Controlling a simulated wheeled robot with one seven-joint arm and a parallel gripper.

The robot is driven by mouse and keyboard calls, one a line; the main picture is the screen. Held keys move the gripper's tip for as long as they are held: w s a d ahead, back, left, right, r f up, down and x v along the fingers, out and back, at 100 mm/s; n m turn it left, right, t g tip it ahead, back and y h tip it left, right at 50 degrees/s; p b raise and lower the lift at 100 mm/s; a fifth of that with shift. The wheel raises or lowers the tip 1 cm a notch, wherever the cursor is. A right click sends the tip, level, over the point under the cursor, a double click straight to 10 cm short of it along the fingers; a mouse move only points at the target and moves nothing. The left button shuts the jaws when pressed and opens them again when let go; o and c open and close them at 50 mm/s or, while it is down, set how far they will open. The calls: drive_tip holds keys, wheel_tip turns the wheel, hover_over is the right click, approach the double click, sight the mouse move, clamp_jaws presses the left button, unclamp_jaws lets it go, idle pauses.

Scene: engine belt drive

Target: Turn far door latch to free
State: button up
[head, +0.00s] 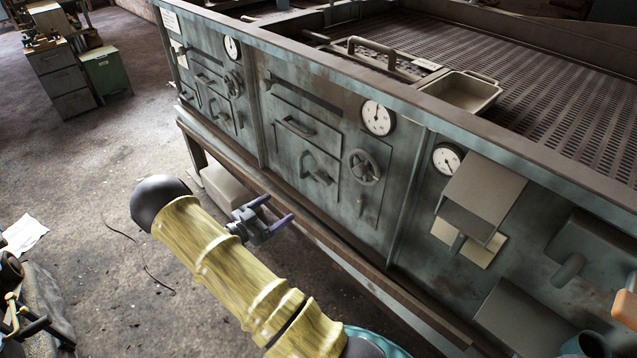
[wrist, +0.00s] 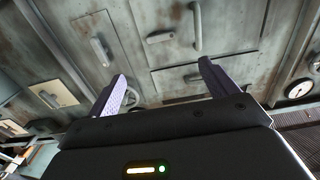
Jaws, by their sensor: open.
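A long grey-green metal cabinet (head: 256,110) with doors in its front runs away to the far left in the head view. The far door section has a small handle or latch (head: 221,116); it is too small to tell how it is turned. The nearer section has a bar handle (head: 298,127) and a latch (head: 316,172) below it. My gripper (head: 278,208) is open and empty, in front of the nearer section and apart from it. In the wrist view my gripper (wrist: 163,85) points at the cabinet front, with a long lever handle (wrist: 196,25) and a short bar handle (wrist: 160,37) beyond the fingers.
A handwheel (head: 364,167) and a dial gauge (head: 377,117) sit on the nearer section. A ledge (head: 290,222) runs along the cabinet's foot. A shallow tray (head: 460,94) rests on top. The concrete floor (head: 110,165) to the left is mostly clear.

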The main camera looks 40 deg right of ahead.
sight(319, 181)
drive_tip(key=shift+d, duration=0.1)
drive_tip(key=d, duration=0.5)
drive_tip(key=w+d, duration=0.1)
drive_tip(key=d, duration=1.1)
drive_tip(key=shift+w+d, duration=0.15)
drive_tip(key=shift+w, duration=0.05)
drive_tip(key=c, duration=1)
